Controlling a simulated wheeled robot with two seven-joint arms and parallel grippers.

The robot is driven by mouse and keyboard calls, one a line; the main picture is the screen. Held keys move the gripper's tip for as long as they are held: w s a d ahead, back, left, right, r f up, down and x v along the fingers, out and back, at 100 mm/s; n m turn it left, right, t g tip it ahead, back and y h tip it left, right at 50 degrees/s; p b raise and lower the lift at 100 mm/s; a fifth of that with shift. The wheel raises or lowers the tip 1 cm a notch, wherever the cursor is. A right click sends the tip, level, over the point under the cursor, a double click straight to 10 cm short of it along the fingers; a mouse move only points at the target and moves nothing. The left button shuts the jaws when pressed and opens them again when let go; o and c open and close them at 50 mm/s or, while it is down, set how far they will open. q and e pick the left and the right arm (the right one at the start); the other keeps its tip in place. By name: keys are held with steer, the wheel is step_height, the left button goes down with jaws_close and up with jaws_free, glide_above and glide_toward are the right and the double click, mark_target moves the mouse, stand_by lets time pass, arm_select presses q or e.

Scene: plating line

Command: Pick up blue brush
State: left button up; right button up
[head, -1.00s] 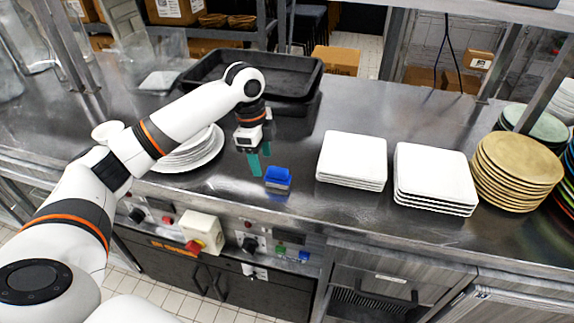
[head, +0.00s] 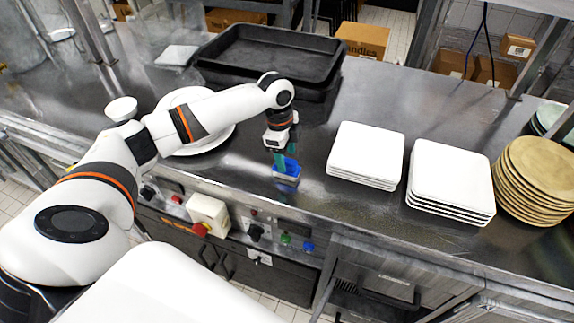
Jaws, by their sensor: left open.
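The blue brush (head: 288,172) lies on the steel counter near its front edge, left of the square white plates. It has a blue top and a paler lower part. My left gripper (head: 285,161) is over the brush with its green fingers pointing down. The fingers are open and reach the brush's top in the picture; whether they touch it I cannot tell. Part of the brush's top is hidden behind a finger. My right gripper is not in view.
Two stacks of square white plates (head: 366,151) (head: 450,178) stand just right of the brush. Tan round plates (head: 540,172) are at the far right. Black trays (head: 270,55) sit behind. Round white plates (head: 205,140) are on the left, partly behind my arm. The counter front has knobs and a red button (head: 200,229).

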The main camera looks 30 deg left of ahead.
mark_target(286, 159)
arm_select(q)
steer(key=shift+s+d+f, duration=0.1)
steer(key=shift+f, duration=0.5)
steer(key=shift+s+d+f, duration=0.1)
steer(key=shift+f, duration=0.5)
steer(key=shift+f+p, duration=0.3)
steer(key=shift+f, duration=0.2)
steer(key=shift+w, duration=0.1)
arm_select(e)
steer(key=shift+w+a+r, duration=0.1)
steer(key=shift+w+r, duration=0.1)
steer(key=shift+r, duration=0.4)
